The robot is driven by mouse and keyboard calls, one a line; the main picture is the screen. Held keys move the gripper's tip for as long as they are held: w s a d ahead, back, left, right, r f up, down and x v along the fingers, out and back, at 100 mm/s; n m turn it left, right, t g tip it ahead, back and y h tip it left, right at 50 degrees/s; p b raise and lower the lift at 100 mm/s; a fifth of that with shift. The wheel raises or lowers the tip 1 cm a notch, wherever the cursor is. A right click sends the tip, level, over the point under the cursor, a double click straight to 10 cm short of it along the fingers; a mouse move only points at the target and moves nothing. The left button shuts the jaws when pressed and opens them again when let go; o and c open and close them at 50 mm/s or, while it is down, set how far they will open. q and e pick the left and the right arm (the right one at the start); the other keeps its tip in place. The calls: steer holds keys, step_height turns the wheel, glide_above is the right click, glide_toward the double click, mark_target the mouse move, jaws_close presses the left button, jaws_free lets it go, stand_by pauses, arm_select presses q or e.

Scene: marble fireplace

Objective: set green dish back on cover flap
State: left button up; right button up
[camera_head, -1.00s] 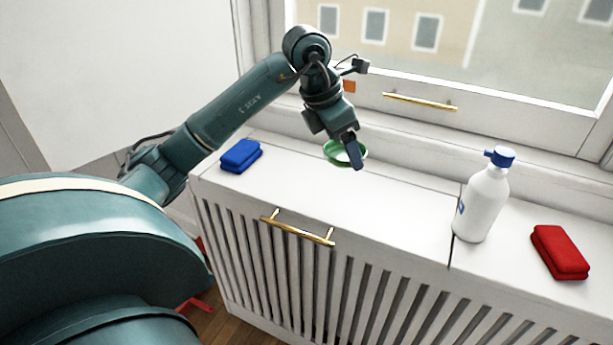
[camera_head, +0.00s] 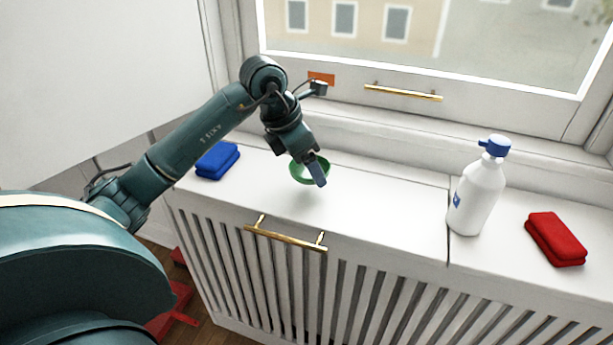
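The green dish (camera_head: 297,169) is a small round bowl at the back middle of the head view, over the left part of the white cover top. My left gripper (camera_head: 316,172) comes down from the upper left and is shut on its near rim. One dark blue finger hides part of the dish. A soft shadow lies on the cover just in front, and the dish seems slightly above the surface. The cover flap (camera_head: 385,208) is the white top section left of a thin seam, with a gold handle (camera_head: 286,239) at its front edge. My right gripper is out of view.
A folded blue cloth (camera_head: 217,160) lies at the flap's left end. A white bottle with a blue cap (camera_head: 477,192) stands by the seam, and a folded red cloth (camera_head: 556,239) lies right of it. The flap's middle is clear. The window ledge runs behind.

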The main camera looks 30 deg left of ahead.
mark_target(306, 174)
arm_select(q)
step_height(306, 174, down, 3)
steer(key=shift+r+b, duration=0.1)
steer(key=shift+b, duration=0.2)
steer(key=shift+f, duration=0.4)
steer(key=o, duration=1.2)
steer(key=shift+r, duration=0.1)
